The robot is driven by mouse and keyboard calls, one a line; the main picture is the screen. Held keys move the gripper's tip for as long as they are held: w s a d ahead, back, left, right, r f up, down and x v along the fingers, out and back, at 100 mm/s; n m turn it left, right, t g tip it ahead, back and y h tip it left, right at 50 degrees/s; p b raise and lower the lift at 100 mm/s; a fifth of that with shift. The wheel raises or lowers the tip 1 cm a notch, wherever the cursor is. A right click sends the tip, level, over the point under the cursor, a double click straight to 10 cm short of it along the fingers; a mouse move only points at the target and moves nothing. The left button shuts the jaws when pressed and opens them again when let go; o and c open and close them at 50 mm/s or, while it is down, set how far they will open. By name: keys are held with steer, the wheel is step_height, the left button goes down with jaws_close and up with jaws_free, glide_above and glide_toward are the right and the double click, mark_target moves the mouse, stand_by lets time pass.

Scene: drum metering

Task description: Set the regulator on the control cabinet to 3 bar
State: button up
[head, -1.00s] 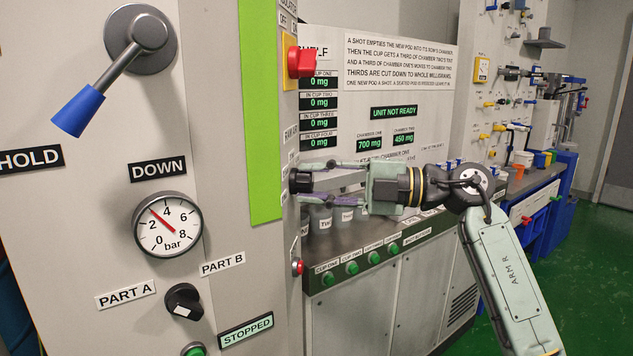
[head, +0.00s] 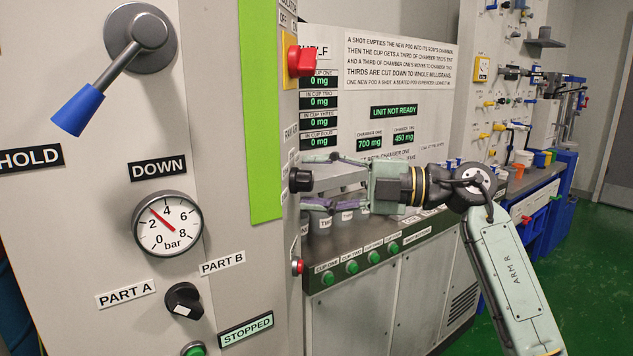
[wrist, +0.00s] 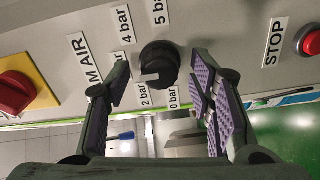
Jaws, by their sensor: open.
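The regulator is a black round knob (head: 300,180) on the side face of the grey control cabinet (head: 215,120). In the wrist view the knob (wrist: 160,62) has bar labels around it; 0, 2, 4 and 5 bar are readable, and I see no clear 3 bar label. A pale mark on the knob's lower-left edge seems to face the 2 bar label (wrist: 149,95). My gripper (head: 320,181) is open, pointing at the knob. In the wrist view its fingers (wrist: 158,80) are on either side of the knob, apart from it.
A gauge (head: 167,223) on the cabinet front has its needle between 2 and 4 bar. A red switch on yellow (head: 301,62) is above the knob. A red stop button (head: 297,267) is below it. A shelf with cups (head: 345,220) lies behind my gripper.

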steer(key=s+d, duration=0.1)
steer(key=d, duration=1)
steer(key=shift+s+d, duration=0.25)
steer(key=shift+s, duration=0.15)
